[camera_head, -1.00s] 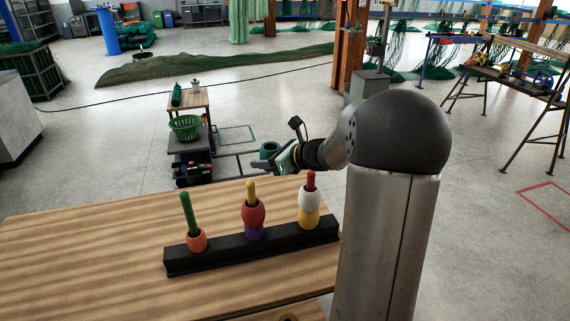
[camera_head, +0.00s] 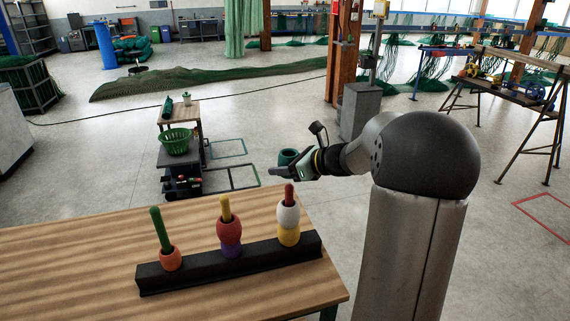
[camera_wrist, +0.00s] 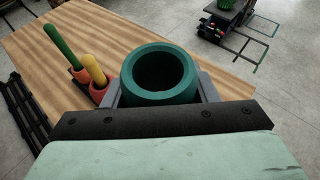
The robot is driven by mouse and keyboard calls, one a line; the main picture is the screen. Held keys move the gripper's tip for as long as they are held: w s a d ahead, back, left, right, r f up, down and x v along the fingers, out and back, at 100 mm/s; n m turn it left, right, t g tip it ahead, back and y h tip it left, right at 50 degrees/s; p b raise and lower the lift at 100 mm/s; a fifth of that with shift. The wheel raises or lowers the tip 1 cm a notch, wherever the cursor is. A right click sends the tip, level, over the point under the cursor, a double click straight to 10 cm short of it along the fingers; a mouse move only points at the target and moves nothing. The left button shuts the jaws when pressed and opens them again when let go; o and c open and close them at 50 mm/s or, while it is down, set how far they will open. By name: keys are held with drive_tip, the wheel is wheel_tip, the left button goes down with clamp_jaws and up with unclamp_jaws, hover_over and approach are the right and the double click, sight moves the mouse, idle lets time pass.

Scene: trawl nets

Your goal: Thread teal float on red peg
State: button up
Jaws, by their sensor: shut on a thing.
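My gripper (camera_head: 287,164) is shut on the teal float (camera_head: 288,156), which has a wide round hole facing the wrist camera. The float also shows large in the wrist view (camera_wrist: 158,72), between the two fingers. The red peg (camera_head: 289,190) stands on the black rack (camera_head: 240,266) at its right end; a white float (camera_head: 288,214) and a yellow float (camera_head: 289,236) are on it, and its tip sticks out on top. In the head view the teal float is above the red peg's tip and apart from it. The red peg is hidden in the wrist view.
The green peg (camera_head: 159,228) carries one orange-red float (camera_head: 170,258). The yellow peg (camera_head: 226,206) carries a red float (camera_head: 229,229) over a purple float (camera_head: 232,251). The wooden table (camera_head: 80,262) is otherwise clear. A cart with a green basket (camera_head: 176,141) stands beyond it.

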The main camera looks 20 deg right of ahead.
sight(293, 188)
drive_tip(key=shift+f+b, duration=2.95)
drive_tip(key=shift+f, duration=1.1)
drive_tip(key=o, duration=1.1)
drive_tip(key=shift+s+d, duration=0.1)
drive_tip(key=b+v, duration=0.1)
drive_tip(key=v, duration=1.6)
drive_tip(key=shift+s+r, duration=0.1)
